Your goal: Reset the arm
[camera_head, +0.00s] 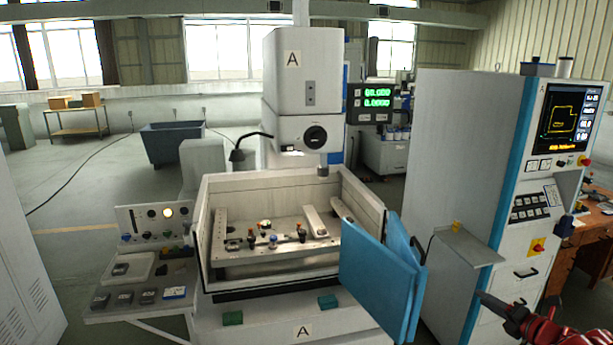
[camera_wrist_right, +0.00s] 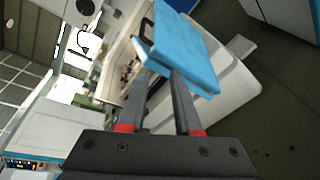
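My right gripper (camera_head: 484,297) comes in at the lower right of the head view, dark, with a red arm part behind it. In the right wrist view its two dark fingers (camera_wrist_right: 162,72) stand apart, with nothing visible between them that they grip. The fingers point toward the blue door panel (camera_wrist_right: 180,45), which lies behind the fingertips; whether they touch it cannot be told from that view. In the head view the gripper is to the right of the blue panels (camera_head: 385,275), clear of them. My left gripper is not in view.
A white machine (camera_head: 302,80) with an open work tank (camera_head: 260,184) stands in the middle. Its blue panels hang folded at the right front corner. A control cabinet (camera_head: 470,150) with a small shelf (camera_head: 468,246) stands right. A button console (camera_head: 150,220) is left.

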